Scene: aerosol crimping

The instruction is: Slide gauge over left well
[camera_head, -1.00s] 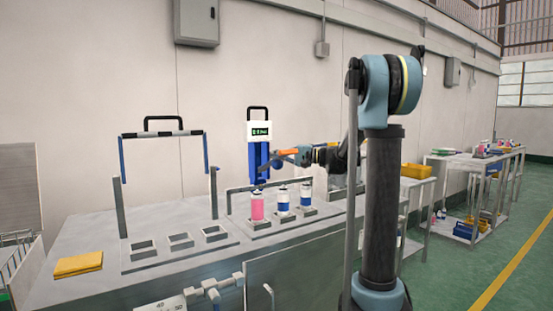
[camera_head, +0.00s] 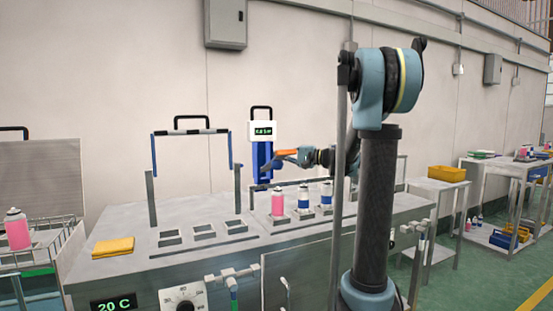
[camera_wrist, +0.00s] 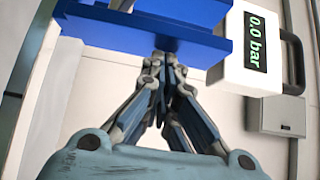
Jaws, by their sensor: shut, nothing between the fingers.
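The gauge is a blue body (camera_head: 262,158) with a white display head (camera_head: 262,131) and a black handle. It stands upright, with its lower end a little left of the pink bottle (camera_head: 278,203) at the right-hand station. In the wrist view the gauge's display (camera_wrist: 255,42) reads 0.0 bar. The pink bottle stands in that station's left well, beside two blue-and-white bottles (camera_head: 303,198) (camera_head: 326,193). My gripper (camera_head: 274,162) is shut and empty at the gauge's right side. In the wrist view its fingertips (camera_wrist: 165,55) are at the blue body; contact is hard to tell.
An empty three-well station (camera_head: 204,231) with a raised frame stands to the left on the same bench. A yellow cloth (camera_head: 113,246) lies at the bench's left. A wire basket (camera_head: 35,252) with another pink bottle is at far left.

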